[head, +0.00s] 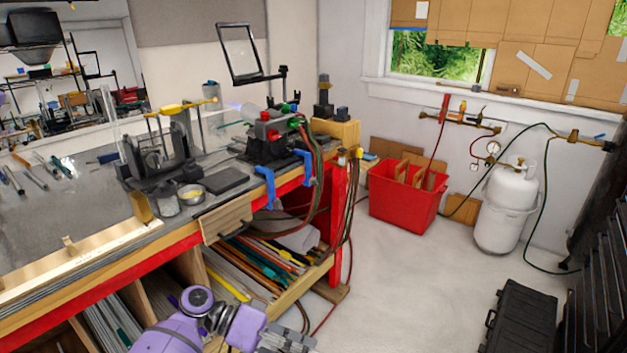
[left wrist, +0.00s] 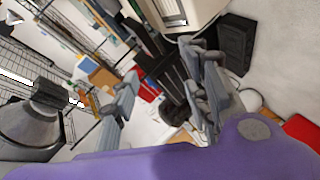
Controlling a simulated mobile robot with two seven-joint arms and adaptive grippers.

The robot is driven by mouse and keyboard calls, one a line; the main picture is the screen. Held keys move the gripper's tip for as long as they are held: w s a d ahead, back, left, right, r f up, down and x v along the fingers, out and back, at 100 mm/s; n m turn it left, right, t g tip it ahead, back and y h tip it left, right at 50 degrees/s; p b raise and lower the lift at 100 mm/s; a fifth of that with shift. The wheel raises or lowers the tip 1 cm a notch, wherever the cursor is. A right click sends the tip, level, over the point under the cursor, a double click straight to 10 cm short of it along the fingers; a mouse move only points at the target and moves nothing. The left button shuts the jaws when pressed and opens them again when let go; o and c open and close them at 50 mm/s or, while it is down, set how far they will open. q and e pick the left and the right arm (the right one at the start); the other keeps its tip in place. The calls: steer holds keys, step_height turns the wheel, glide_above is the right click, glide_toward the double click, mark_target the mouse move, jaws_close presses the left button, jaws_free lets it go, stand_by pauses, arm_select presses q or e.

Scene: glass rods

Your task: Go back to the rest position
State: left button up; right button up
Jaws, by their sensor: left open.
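My left arm is purple and comes in low in the head view. Its gripper (head: 287,340) is at the bottom edge, partly cut off, in front of the bench's lower shelf. In the left wrist view the two grey fingers of the left gripper (left wrist: 167,105) stand wide apart, with nothing between them. My right gripper is in neither view. Long coloured glass rods (head: 262,262) lie on the lower shelf, above and behind the left gripper in the picture.
The workbench (head: 95,215) on the left carries a torch (head: 272,135) and tools. A red bin (head: 405,195), a white gas tank (head: 508,205) and a black case (head: 520,318) stand on the floor. The floor (head: 410,290) between bench and case is clear.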

arm_select(q)
steer(key=w+a+f+n+t+y, duration=0.2)
steer(key=w+a+f+t+y, duration=0.25)
steer(key=w+a, duration=0.35)
steer(key=w+a+f+n+t+y, duration=0.3)
steer(key=w+a+f+t+y, duration=0.15)
steer(key=w, duration=0.55)
steer(key=w+a+r+m+t+y, duration=0.2)
steer(key=w+a+r+t+y, duration=0.2)
steer(key=w+a+r+t, duration=0.55)
steer(key=s+d+f+n+g, duration=0.1)
steer(key=s+f+g, duration=0.1)
steer(key=s+f, duration=0.9)
steer(key=s+d+f+g, duration=0.25)
steer(key=s+f, duration=0.35)
steer(key=s, duration=0.8)
steer(key=s+f+n+g, duration=0.1)
steer(key=s+f, duration=0.1)
steer(key=s, duration=1.2)
steer(key=s+d+f+n+g, duration=0.1)
steer(key=s+n, duration=0.1)
steer(key=s, duration=1.2)
steer(key=shift+f+g, duration=0.4)
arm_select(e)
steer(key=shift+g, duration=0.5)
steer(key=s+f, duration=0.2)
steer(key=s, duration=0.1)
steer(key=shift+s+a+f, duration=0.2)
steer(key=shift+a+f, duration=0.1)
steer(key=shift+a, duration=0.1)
